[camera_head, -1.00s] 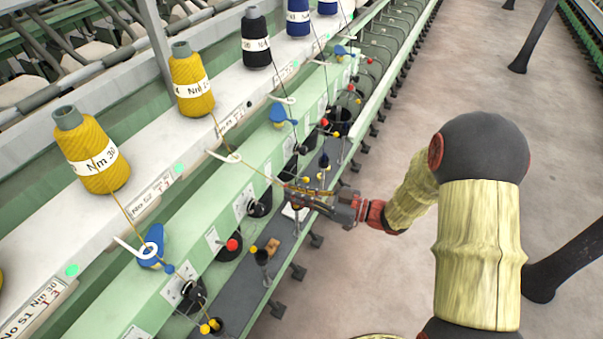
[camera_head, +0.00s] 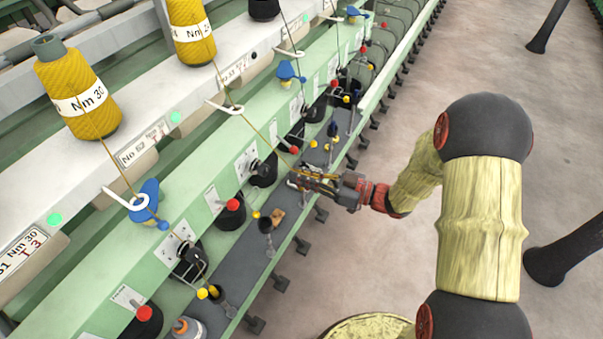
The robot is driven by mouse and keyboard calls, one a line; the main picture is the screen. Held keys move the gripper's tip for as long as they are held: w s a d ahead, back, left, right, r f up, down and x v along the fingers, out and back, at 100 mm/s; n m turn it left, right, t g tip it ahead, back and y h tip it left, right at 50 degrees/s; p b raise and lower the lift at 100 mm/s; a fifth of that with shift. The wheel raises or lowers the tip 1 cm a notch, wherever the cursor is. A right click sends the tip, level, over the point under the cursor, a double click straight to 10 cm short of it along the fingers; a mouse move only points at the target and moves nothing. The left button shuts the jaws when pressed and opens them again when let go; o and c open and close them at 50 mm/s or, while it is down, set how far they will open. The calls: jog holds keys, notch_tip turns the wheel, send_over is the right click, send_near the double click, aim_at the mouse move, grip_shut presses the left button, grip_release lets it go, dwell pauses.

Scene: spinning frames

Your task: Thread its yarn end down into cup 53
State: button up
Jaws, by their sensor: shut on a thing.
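My gripper (camera_head: 300,181) is over the dark grey ledge, shut on a thin yellow yarn end. The yarn (camera_head: 262,138) runs taut from the yellow cone (camera_head: 191,32) at the top, through a white guide loop (camera_head: 225,107), down to my fingers. A black cup (camera_head: 263,173) on the green panel is just left of my gripper. Another black cup with a red knob (camera_head: 231,213) is further down-left. Cup numbers are too small to read, so I cannot tell which is cup 53. The yarn's tip is hidden by the fingers.
A yellow cone marked Nm 30 (camera_head: 75,85) has its yarn through a guide beside a blue part (camera_head: 148,203). A small grey holder (camera_head: 266,226) with a tan piece beside it stands on the dark ledge (camera_head: 240,265).

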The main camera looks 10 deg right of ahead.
notch_tip(320, 180, down, 2)
jog(key=shift+f+b, duration=0.15)
jog(key=shift+b, duration=0.55)
jog(key=f+b+x, duration=0.1)
jog(key=b+x, duration=0.1)
jog(key=x, duration=0.5)
jog(key=shift+s+a+f+p, duration=0.1)
jog(key=shift+s+a+p, duration=0.1)
jog(key=shift+s+a, duration=0.7)
jog(key=shift+s+a+f+p, duration=0.15)
jog(key=shift+s+a+p, duration=0.05)
jog(key=shift+s+a, duration=0.7)
jog(key=shift+d, duration=0.1)
